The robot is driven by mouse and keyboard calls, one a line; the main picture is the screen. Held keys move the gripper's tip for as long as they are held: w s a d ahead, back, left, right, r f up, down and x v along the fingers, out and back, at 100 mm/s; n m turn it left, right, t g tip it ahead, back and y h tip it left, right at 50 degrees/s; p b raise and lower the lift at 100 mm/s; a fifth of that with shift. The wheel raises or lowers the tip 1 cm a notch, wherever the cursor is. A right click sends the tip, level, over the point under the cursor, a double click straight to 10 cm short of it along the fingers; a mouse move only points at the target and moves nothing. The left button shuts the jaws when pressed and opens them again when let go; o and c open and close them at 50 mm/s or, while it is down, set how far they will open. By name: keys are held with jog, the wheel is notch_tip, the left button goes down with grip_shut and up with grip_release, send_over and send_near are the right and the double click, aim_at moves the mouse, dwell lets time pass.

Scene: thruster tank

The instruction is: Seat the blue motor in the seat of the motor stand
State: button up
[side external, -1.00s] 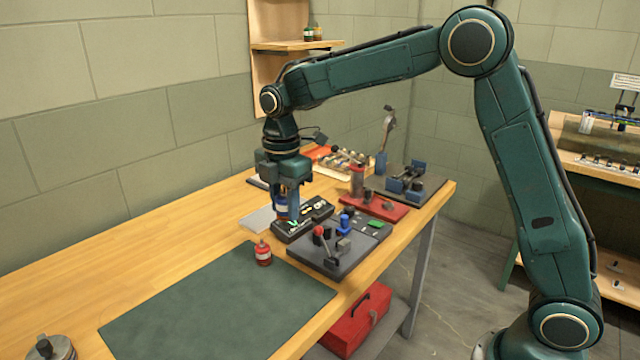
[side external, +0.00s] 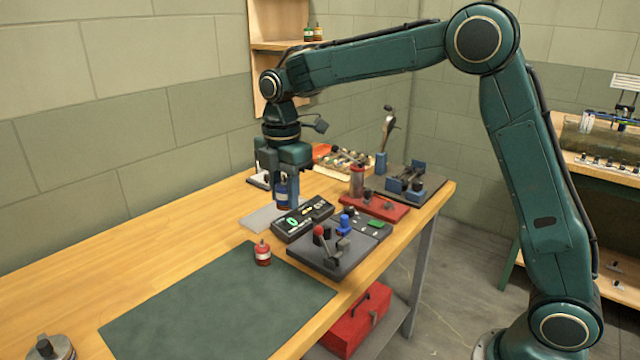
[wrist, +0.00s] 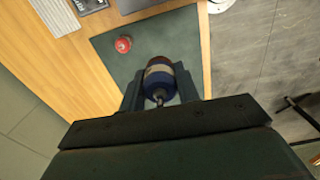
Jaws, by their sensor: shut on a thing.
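My gripper (side external: 284,200) is shut on the blue motor (side external: 281,187) and holds it above the table, behind the left end of the black box with lit displays. In the wrist view the motor (wrist: 158,78) is a blue cylinder with a pale band and a thin shaft, between the two fingers. I cannot tell for sure which fixture is the motor stand. The dark plate with a red-knobbed lever and clamp (side external: 335,262) and the dark plate with blue blocks (side external: 428,184) are both apart from the motor.
A black box (side external: 303,222) lies close to the gripper. A red bottle (side external: 262,254) stands by the dark green mat (side external: 215,305), which is otherwise clear. A red base (side external: 385,210) with a cylinder stands farther right. A thin grey plate (side external: 258,219) lies beneath the gripper.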

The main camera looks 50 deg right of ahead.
jog(key=d+f, duration=1.1)
jog(key=d, duration=0.3)
jog(key=shift+d, duration=0.2)
jog(key=shift+s+f, duration=0.1)
jog(key=shift+f, duration=0.15)
